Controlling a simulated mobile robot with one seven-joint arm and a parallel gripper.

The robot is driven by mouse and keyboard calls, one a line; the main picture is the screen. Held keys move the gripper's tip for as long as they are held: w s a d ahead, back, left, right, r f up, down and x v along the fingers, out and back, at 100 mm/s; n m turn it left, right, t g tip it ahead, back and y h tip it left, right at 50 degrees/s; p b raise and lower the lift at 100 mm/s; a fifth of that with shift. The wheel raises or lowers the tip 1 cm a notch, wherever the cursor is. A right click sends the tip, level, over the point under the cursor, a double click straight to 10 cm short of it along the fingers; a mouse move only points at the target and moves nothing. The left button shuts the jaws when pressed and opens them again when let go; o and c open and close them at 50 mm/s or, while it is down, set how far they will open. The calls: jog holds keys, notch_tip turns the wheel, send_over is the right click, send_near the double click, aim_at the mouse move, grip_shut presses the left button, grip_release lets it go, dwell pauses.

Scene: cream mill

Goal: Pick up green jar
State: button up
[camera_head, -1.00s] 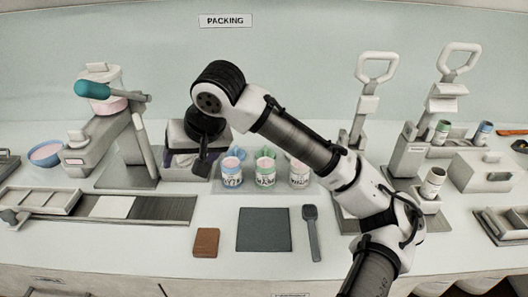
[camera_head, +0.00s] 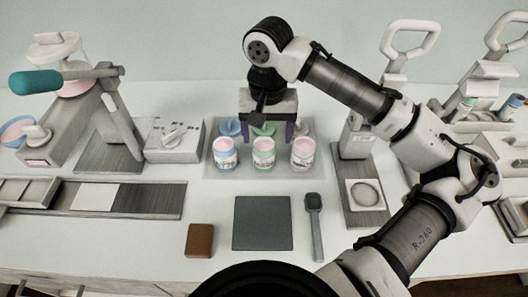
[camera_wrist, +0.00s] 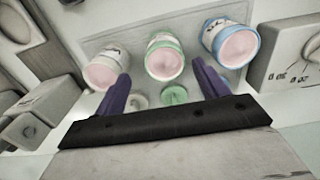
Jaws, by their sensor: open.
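The open green jar (camera_head: 263,155), filled with pink cream, stands upright in the middle of a row of three on a pale tray (camera_head: 213,174). It also shows in the wrist view (camera_wrist: 165,62). A blue jar (camera_head: 225,156) is at its left and a pale pink-rimmed jar (camera_head: 303,156) at its right. My gripper (camera_head: 268,134) is open and empty, pointing down just behind the row. In the wrist view its purple fingers (camera_wrist: 162,84) are spread to either side of the green jar's line, near a green lid (camera_wrist: 174,95).
A blue lid (camera_head: 230,128) lies behind the blue jar. A grey mat (camera_head: 262,223), a brown block (camera_head: 200,240) and a dark scoop (camera_head: 314,222) lie in front. A machine with a teal handle (camera_head: 36,84) stands left; a lever press (camera_head: 360,150) stands right.

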aim_at(263, 146)
jog(key=shift+s+a+f+p, duration=0.1)
jog(key=shift+f+p, duration=0.15)
jog(key=shift+f, duration=0.85)
jog(key=shift+a+f+p, duration=0.15)
jog(key=shift+f+p, duration=0.15)
jog(key=shift+f, duration=0.75)
jog(key=shift+s+a+f+p, duration=0.1)
jog(key=shift+f+p, duration=0.15)
jog(key=shift+f, duration=0.85)
jog(key=c, duration=1.1)
jog(key=shift+r, duration=0.1)
